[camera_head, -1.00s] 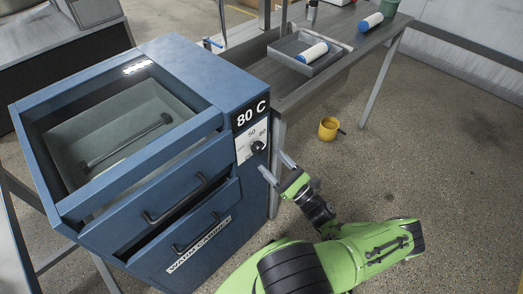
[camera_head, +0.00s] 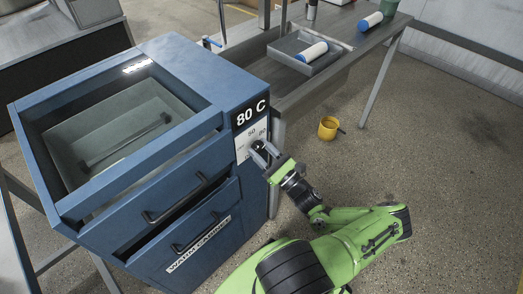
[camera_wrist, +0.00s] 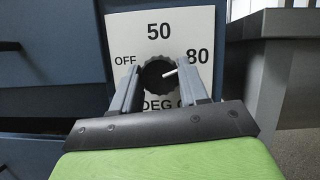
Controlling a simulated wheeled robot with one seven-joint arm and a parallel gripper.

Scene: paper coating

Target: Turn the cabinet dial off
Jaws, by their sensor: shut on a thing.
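The blue warming cabinet (camera_head: 150,150) stands at the left of the head view, with a display reading 80 C. Its black round dial (camera_wrist: 158,73) sits on a white plate (camera_wrist: 205,30) marked OFF, 50 and 80. The dial's white pointer (camera_wrist: 170,72) points right, toward 80. My gripper (camera_head: 264,155) is at the dial, also seen in the wrist view (camera_wrist: 160,80), with one finger on each side of it. The fingers are shut on the dial. In the head view the fingers partly hide the dial.
Two cabinet drawers with black handles (camera_head: 172,201) are left of my gripper. A grey bench (camera_head: 300,85) holds a tray (camera_head: 325,62) with a white and blue roll (camera_head: 311,52). A yellow cup (camera_head: 328,128) is on the floor. The floor to the right is clear.

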